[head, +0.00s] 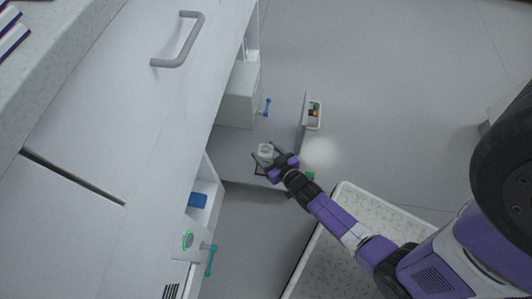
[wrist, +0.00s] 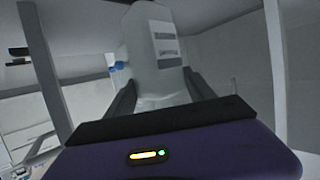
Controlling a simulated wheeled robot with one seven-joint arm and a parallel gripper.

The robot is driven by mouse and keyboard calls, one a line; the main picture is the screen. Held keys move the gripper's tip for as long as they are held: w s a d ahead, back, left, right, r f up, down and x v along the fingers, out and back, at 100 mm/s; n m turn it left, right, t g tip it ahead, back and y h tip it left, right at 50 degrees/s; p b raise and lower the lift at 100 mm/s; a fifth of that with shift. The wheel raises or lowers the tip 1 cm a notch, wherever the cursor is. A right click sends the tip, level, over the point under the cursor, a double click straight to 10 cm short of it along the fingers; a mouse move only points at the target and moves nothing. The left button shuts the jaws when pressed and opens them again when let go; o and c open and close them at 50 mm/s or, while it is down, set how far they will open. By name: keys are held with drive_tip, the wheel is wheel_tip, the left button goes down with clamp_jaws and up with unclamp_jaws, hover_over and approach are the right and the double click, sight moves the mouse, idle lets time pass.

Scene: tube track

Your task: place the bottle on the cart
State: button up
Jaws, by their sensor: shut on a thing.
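My gripper (head: 272,164) reaches down over a grey open compartment (head: 232,150) at the cabinet's side and is shut on the bottle. The bottle (head: 266,150) is whitish, seen from above between the fingers. In the wrist view the bottle (wrist: 155,50) is pale with a printed label, roughly upright, with a dark finger on each side. I cannot tell whether its base touches the compartment floor. A large white-rimmed bin or tray with a speckled floor (head: 340,240), apparently the cart, stands at the lower middle, partly hidden under my arm.
The white cabinet (head: 110,100) fills the left. A blue item (head: 197,200) lies in a lower opening. The grey floor at upper right is clear.

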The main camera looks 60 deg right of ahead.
drive_tip(key=shift+f+b, duration=1.1)
drive_tip(key=shift+f, duration=0.9)
drive_tip(key=shift+f, duration=0.2)
drive_tip(key=o, duration=1.3)
drive_tip(key=shift+o, duration=0.2)
drive_tip(key=shift+r, duration=0.15)
